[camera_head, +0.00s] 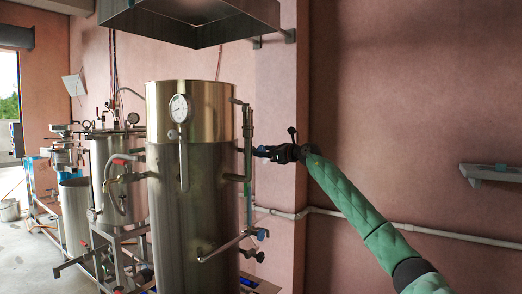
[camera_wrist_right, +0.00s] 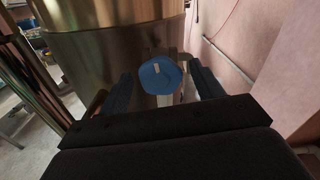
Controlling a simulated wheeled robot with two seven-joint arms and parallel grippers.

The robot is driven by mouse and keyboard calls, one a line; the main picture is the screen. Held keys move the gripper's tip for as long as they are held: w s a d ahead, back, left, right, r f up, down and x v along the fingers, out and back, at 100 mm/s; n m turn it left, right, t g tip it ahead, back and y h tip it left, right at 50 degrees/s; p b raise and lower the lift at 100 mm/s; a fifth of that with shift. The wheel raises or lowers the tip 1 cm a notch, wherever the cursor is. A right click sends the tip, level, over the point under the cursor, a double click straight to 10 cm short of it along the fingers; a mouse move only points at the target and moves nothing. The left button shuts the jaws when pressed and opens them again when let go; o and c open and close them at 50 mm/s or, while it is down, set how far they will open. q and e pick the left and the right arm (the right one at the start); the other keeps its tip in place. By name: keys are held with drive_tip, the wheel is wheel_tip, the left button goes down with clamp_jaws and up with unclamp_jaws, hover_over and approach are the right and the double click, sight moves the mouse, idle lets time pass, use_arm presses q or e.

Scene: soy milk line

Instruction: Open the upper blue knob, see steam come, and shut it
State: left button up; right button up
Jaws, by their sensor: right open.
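The upper blue knob (camera_wrist_right: 160,76) is a round blue disc with a pale mark near its top. In the right wrist view it sits between the two fingers of my right gripper (camera_wrist_right: 163,90). There is a gap on both sides, so the jaws are open around or just short of it; the depth is hard to tell. In the head view my right gripper (camera_head: 268,152) is beside the pipework on the right of the tall steel boiler (camera_head: 196,222), and hides most of that knob. No steam shows. My left gripper is out of view.
Lower blue knobs (camera_head: 262,234) sit on pipes at the boiler's lower right. A round gauge (camera_head: 180,108) is on its front. A steel hood (camera_head: 190,22) hangs above. More steel tanks (camera_head: 118,165) stand at left. A pink wall and pale pipe run behind my right arm.

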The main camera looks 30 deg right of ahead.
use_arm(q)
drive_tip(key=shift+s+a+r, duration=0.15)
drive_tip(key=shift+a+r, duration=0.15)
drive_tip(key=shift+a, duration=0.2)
use_arm(e)
drive_tip(key=shift+x, duration=1.05)
drive_tip(key=c, duration=0.9)
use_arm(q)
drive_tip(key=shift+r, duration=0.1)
